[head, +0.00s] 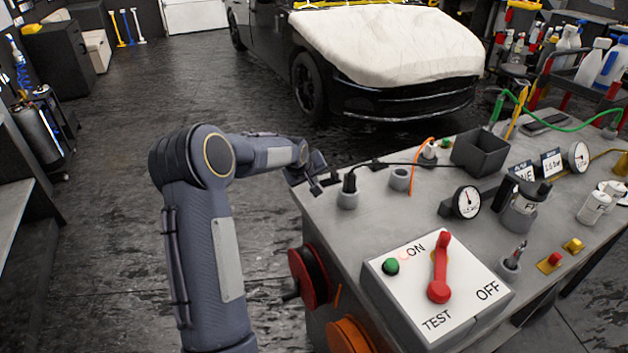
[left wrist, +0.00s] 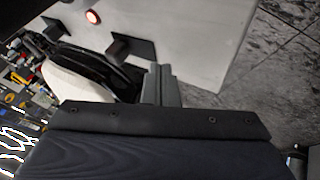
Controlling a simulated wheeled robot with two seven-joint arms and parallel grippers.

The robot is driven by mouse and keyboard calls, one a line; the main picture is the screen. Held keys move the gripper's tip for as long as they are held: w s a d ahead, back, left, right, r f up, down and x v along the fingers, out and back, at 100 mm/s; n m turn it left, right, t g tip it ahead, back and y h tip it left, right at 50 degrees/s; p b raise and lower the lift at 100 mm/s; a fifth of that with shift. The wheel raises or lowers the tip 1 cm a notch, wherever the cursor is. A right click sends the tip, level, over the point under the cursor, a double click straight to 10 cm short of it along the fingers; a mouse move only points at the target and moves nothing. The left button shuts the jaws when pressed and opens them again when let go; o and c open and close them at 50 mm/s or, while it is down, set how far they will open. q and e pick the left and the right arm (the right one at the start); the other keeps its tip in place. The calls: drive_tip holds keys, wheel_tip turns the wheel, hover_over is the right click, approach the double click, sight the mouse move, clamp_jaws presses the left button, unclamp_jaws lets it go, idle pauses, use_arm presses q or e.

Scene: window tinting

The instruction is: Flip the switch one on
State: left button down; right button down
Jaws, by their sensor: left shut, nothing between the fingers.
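A switch box (head: 390,300) with a white face marked ON, OFF and TEST sits at the bench's near corner. Its red lever (head: 440,268) points up the picture, its tip just right of the word ON. A green button (head: 391,265) is on the face. No label reading "one" is legible. My right gripper is out of view.
Open floor lies left; a covered car (head: 390,45) stands behind.

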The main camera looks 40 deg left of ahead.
use_arm(q)
drive_tip(key=b+v, duration=0.1)
drive_tip(key=v, duration=0.8)
drive_tip(key=shift+r, duration=0.3)
drive_tip(key=shift+d, duration=0.15)
